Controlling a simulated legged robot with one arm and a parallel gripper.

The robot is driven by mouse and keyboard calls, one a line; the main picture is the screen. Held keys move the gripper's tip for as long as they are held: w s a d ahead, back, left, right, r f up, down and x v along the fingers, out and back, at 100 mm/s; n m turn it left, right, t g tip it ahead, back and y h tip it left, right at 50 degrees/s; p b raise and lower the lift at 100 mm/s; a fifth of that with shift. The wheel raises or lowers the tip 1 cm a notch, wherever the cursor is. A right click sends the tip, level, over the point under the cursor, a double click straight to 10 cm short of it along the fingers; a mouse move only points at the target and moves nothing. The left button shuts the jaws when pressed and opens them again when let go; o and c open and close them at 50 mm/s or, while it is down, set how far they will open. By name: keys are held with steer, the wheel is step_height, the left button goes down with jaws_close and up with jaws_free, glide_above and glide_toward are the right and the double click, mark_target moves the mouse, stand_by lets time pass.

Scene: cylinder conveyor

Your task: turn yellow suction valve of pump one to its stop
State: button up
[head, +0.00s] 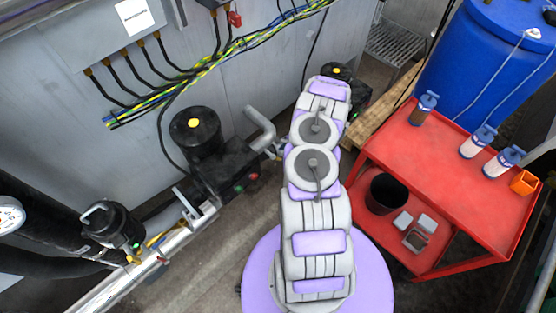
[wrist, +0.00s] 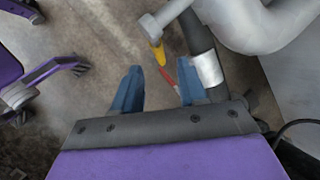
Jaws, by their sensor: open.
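In the wrist view a yellow valve handle (wrist: 159,53) hangs below a grey pipe fitting, just beyond my fingertips. It is apart from both fingers. In the head view my arm hides the gripper. Another yellow handle (head: 155,240) is on the silver pipe at lower left. A black pump (head: 196,135) with a yellow dot stands left of my arm. I cannot tell which pump is number one.
A second black pump (head: 341,72) is partly behind my arm. A red cart (head: 465,200) with bottles and a black cup stands at right, before a blue drum (head: 480,70). A grey pipe elbow (wrist: 255,22) crowds the right of the wrist view.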

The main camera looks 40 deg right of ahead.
mark_target(279, 158)
steer(key=x, duration=0.4)
steer(key=b+x, duration=0.1)
steer(key=x, duration=0.1)
steer(key=shift+s+a, duration=0.15)
steer(key=shift+a, duration=0.1)
steer(key=shift+w+d+f, duration=0.25)
steer(key=shift+w+f, duration=0.15)
steer(key=shift+f, duration=0.25)
steer(key=shift+a, duration=0.3)
steer(key=shift+a+r, duration=0.1)
steer(key=shift+c, duration=0.5)
steer(key=shift+d, duration=0.2)
jaws_close()
